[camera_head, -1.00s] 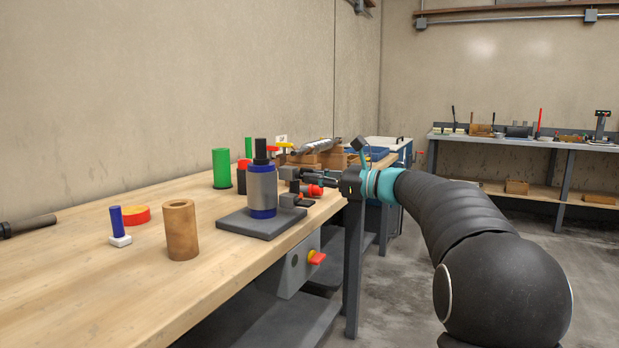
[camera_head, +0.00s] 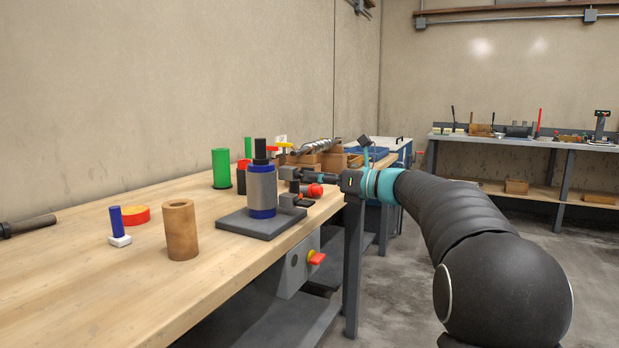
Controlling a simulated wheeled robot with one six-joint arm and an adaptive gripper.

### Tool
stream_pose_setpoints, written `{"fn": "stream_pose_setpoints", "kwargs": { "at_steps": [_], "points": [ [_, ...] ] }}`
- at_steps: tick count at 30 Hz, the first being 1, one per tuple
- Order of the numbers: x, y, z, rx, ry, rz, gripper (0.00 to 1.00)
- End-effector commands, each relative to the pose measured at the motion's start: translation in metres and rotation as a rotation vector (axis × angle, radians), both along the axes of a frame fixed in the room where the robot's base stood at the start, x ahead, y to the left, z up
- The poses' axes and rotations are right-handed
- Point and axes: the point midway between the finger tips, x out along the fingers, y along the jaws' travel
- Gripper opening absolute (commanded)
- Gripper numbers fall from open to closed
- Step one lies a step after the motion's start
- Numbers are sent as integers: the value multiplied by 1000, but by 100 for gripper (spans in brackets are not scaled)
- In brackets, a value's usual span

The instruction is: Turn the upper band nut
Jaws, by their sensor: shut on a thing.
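A grey cylinder (camera_head: 262,189) with blue bands at its top and bottom stands upright on a dark square base plate (camera_head: 249,224) near the bench's right edge. A dark upper clamp block (camera_head: 289,173) and a dark lower clamp block (camera_head: 288,200) stick out from its right side. My gripper (camera_head: 303,176) reaches in level from the right, its fingertips at the upper clamp block. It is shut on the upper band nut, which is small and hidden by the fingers. A black cap (camera_head: 260,149) tops the cylinder.
A red knob (camera_head: 315,190) sits just below my fingers. A green cylinder (camera_head: 221,168) is behind. The bench front is clear.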

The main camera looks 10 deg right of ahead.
Motion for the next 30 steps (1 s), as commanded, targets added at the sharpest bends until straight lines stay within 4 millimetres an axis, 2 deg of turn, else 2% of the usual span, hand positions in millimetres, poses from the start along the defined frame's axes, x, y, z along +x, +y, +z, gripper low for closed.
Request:
{"fn": "stream_pose_setpoints", "kwargs": {
  "at_steps": [8,21,30],
  "points": [
    [0,-1,-2,9,17,1,0],
    [-1,-1,-1,250,348,-1,0],
    [-1,-1,-1,263,365,-2,0]
  ]
}}
